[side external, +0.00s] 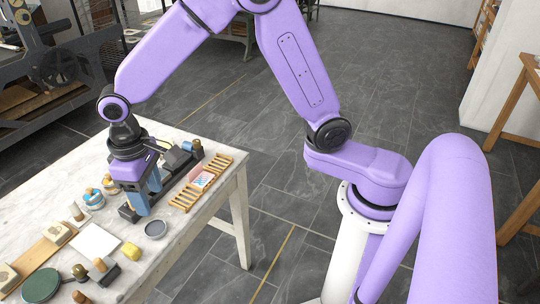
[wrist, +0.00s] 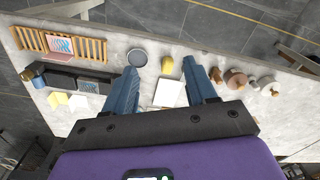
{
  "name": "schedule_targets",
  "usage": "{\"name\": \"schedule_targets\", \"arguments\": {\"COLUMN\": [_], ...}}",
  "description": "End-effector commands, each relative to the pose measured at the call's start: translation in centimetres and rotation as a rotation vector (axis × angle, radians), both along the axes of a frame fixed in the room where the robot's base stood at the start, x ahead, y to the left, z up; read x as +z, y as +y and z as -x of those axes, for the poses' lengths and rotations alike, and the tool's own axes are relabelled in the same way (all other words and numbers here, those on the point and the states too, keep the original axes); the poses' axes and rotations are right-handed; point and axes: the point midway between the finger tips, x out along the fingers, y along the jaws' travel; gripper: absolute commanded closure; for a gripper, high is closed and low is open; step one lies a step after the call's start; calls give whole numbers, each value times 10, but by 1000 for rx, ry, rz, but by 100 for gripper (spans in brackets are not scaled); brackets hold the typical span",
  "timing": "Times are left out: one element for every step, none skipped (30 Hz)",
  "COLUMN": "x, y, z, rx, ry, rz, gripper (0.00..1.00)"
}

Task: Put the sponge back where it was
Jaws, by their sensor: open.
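The yellow piece that looks like the sponge (side external: 131,251) lies on the pale table, beside a round grey dish (side external: 155,229) and a white sheet (side external: 95,242). In the wrist view the sponge (wrist: 167,65) shows between the dish (wrist: 137,58) and the sheet (wrist: 170,92). My gripper (side external: 147,200) is open, with blue fingers pointing down above the table, behind the dish in the side view. In the wrist view my gripper (wrist: 161,72) has its fingers wide apart with nothing held between them. Part of the table behind the fingers is hidden.
A slatted wooden rack (side external: 184,199) holding a printed card (side external: 203,180) lies along the table edge. A long dark bar (side external: 176,161) and a blue jar (side external: 197,147) stand behind. Several knobbed tools and a round green pad (side external: 41,286) crowd the near left.

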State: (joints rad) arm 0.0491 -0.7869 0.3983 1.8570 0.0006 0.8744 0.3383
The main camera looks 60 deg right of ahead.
Motion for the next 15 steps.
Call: {"name": "schedule_targets", "arguments": {"x": [8,11,16,19,22,26,28,31,34,35,37,39,41,42,43], "y": [-10,-15,-22,-28,-33,-42,-48,-54,-63,-69,-76,-85,-92,-99,-109], "z": [14,22,33,42,50,61,70,79,91,99,108,120,129,138,150], "rx": [40,65,99,123,150,182,208,232,266,291,316,350,374,400,433], "ry": [-3,-3,-4,-5,-6,-6,-7,-7,-8,-8,-10,-10,-11,-11,-12], "rz": [-3,-3,-4,-4,-4,-5,-5,-4,-5,-7,-7,-8,-8,-9,-9], "gripper": [44,44,44,44,44,44,44,44,44,44,44,44,44,44,44]}}
